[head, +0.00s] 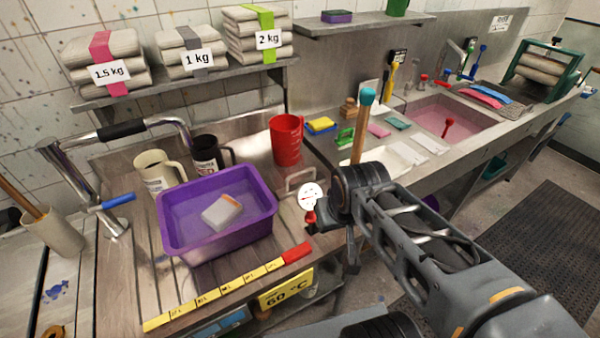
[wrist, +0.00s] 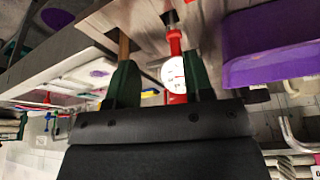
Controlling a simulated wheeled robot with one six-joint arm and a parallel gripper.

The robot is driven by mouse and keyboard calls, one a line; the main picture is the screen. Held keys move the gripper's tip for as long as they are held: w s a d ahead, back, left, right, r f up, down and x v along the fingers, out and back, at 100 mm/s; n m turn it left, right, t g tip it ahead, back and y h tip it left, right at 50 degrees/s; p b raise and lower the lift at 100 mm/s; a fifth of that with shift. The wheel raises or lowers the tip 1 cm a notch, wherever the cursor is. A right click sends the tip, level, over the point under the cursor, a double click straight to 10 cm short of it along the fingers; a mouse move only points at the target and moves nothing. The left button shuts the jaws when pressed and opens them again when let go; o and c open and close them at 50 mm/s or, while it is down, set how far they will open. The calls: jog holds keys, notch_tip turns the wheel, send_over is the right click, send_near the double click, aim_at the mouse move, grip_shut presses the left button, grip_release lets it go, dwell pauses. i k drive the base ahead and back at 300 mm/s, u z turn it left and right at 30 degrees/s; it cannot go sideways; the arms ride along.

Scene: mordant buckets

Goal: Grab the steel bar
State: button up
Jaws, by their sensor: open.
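Two steel pieces could be the steel bar. A bent steel handle (head: 300,179) stands on the counter between the purple tub and the dial. A thicker chrome tube (head: 168,124) with a black grip rises at the left, behind the tub. A bent steel piece (wrist: 291,135) shows at the lower right of the wrist view; I cannot tell which it is. My gripper (head: 335,230) is over the counter's right end, right of both. In the wrist view my gripper (wrist: 163,85) has its green fingers apart. A red-handled dial (wrist: 175,72) appears between them; contact is unclear.
A purple tub (head: 178,241) holds a pale block. A red jug (head: 286,141) and two mugs stand behind it. A wooden stick with a teal top (head: 361,140) stands close to my wrist. A yellow strip (head: 215,290) edges the counter front.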

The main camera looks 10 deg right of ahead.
aim_at(288, 190)
jog(key=i, duration=0.2)
jog(key=k, duration=0.5)
jog(key=u, duration=3.65)
jog(key=k, duration=1.55)
jog(key=z, duration=2.05)
jog(key=i, duration=0.5)
jog(key=u, duration=0.05)
